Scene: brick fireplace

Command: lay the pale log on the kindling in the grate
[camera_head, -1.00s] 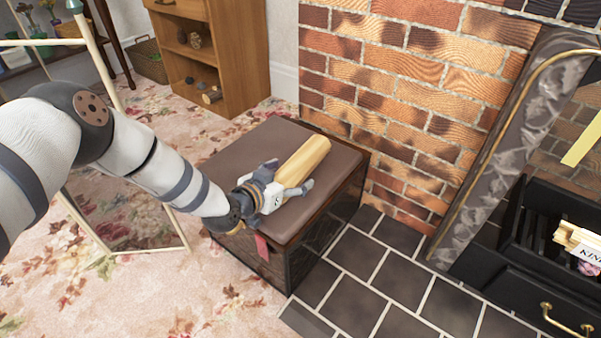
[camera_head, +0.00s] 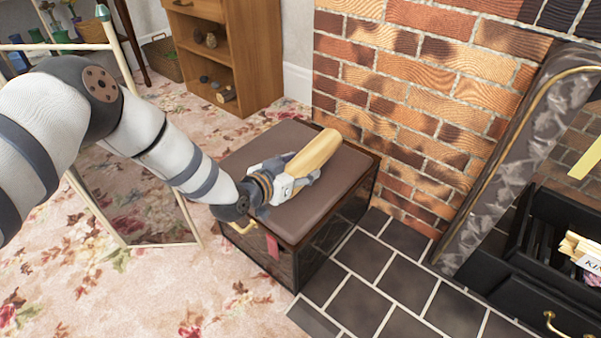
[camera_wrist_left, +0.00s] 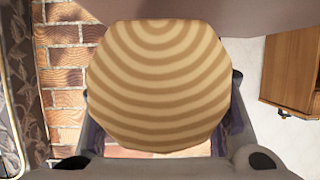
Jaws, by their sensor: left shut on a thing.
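The pale log (camera_head: 318,152) lies along the brown padded top of a box seat (camera_head: 345,178). My left gripper (camera_head: 296,174) is shut on the near end of the log. In the left wrist view the ringed end face of the log (camera_wrist_left: 158,85) fills the middle, with gripper fingers on both sides. I cannot tell whether the log is lifted off the padded top. The kindling (camera_head: 577,247) shows at the right edge, partly cut off, in the black grate (camera_head: 546,225). My right gripper is not in view.
A brick wall (camera_head: 420,75) stands behind the box seat. A dark stone fireplace surround (camera_head: 525,135) rises between the seat and the grate. Dark hearth tiles (camera_head: 405,285) are clear. A wooden cabinet (camera_head: 262,60) stands at the back, and a framed mirror (camera_head: 140,205) stands at left.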

